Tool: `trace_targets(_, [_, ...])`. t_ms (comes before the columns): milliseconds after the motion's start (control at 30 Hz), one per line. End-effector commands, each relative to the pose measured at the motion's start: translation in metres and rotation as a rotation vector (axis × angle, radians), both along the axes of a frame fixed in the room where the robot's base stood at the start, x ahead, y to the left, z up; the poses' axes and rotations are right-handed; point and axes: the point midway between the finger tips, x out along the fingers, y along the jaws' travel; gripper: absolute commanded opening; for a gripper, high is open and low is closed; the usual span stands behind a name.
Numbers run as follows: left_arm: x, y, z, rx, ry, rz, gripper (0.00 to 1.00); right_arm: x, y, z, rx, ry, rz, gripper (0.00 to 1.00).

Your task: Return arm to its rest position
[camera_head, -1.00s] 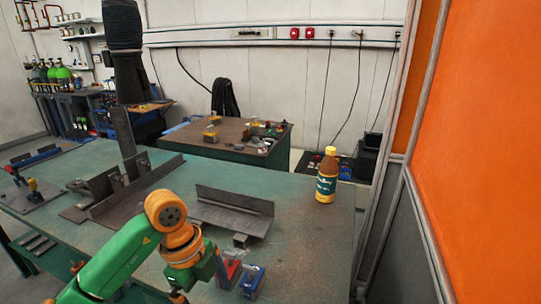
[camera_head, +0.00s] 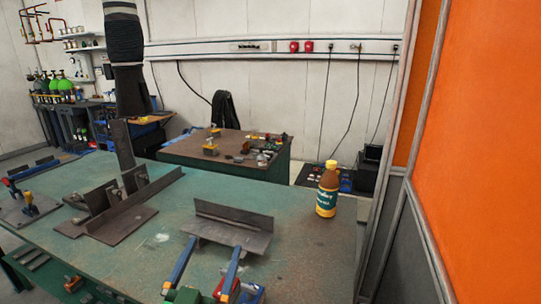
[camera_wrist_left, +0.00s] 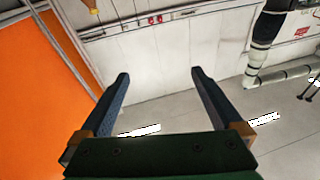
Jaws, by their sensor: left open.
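My left gripper (camera_head: 207,262) shows at the bottom of the head view, with two blue fingers pointing up and away, spread apart. In the left wrist view the same gripper (camera_wrist_left: 160,78) is open with nothing between its fingers. The rest of my left arm is below the head view. My right gripper is not in view.
A green worktable (camera_head: 295,255) fills the front. On it stand a dark angled metal piece (camera_head: 232,225), a bottle with a yellow cap (camera_head: 327,190) and dark steel brackets (camera_head: 118,205). An orange panel (camera_head: 490,150) bounds the right. A second table (camera_head: 225,150) stands behind.

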Motion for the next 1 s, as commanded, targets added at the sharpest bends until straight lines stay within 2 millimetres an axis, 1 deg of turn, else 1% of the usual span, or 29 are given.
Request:
trace_targets(33, [-0.007, 0.021, -0.04, -0.008, 0.17, 0.089, 1.0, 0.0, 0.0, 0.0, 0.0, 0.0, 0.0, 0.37])
trace_targets(67, [-0.015, 0.033, -0.066, -0.002, 0.28, 0.134, 1.0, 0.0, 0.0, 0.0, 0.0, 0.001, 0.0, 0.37])
trace_targets(100, [-0.028, 0.044, -0.096, 0.009, 0.416, 0.176, 1.0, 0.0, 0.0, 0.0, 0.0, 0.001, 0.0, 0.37])
trace_targets(167, [-0.051, 0.055, -0.135, 0.032, 0.599, 0.212, 1.0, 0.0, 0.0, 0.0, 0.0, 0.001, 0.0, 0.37])
trace_targets(200, [-0.068, 0.059, -0.157, 0.047, 0.706, 0.221, 1.0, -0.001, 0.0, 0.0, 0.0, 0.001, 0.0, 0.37])
trace_targets(267, [-0.094, 0.062, -0.184, 0.073, 0.853, 0.221, 1.0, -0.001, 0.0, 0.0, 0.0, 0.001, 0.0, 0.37])
trace_targets(300, [-0.112, 0.063, -0.199, 0.091, 0.944, 0.214, 1.0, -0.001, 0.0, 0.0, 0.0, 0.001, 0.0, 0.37])
trace_targets(367, [-0.139, 0.063, -0.218, 0.114, 1.071, 0.193, 1.0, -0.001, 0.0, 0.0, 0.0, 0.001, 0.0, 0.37])
trace_targets(400, [-0.157, 0.062, -0.228, 0.131, 1.149, 0.175, 1.0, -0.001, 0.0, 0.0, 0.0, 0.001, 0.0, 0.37])
trace_targets(467, [-0.184, 0.061, -0.24, 0.155, 1.258, 0.142, 1.0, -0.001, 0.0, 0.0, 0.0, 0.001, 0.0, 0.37])
trace_targets(500, [-0.201, 0.059, -0.247, 0.17, 1.329, 0.117, 1.0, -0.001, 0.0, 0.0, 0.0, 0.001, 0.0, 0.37])
trace_targets(567, [-0.229, 0.056, -0.255, 0.193, 1.431, 0.07, 1.0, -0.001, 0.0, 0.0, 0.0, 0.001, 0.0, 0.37])
trace_targets(600, [-0.236, 0.055, -0.264, 0.203, 1.469, 0.052, 1.0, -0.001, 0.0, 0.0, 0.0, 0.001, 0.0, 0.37])
trace_targets(700, [-0.23, 0.054, -0.299, 0.207, 1.486, 0.054, 1.0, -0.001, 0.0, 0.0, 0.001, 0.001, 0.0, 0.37])
trace_targets(767, [-0.23, 0.054, -0.321, 0.21, 1.498, 0.052, 1.0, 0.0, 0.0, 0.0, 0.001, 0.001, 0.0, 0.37])
trace_targets(800, [-0.23, 0.053, -0.336, 0.211, 1.505, 0.05, 1.0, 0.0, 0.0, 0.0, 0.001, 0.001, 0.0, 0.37])
trace_targets(867, [-0.234, 0.053, -0.359, 0.214, 1.52, 0.047, 1.0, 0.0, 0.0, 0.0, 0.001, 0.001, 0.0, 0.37])
trace_targets(900, [-0.237, 0.054, -0.375, 0.217, 1.528, 0.046, 1.0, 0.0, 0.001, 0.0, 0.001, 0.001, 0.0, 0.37])
trace_targets(967, [-0.245, 0.054, -0.401, 0.221, 1.545, 0.044, 1.0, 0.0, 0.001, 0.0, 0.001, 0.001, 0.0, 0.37])
trace_targets(1000, [-0.253, 0.056, -0.419, 0.225, 1.558, 0.042, 1.0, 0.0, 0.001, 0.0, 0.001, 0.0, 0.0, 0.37])
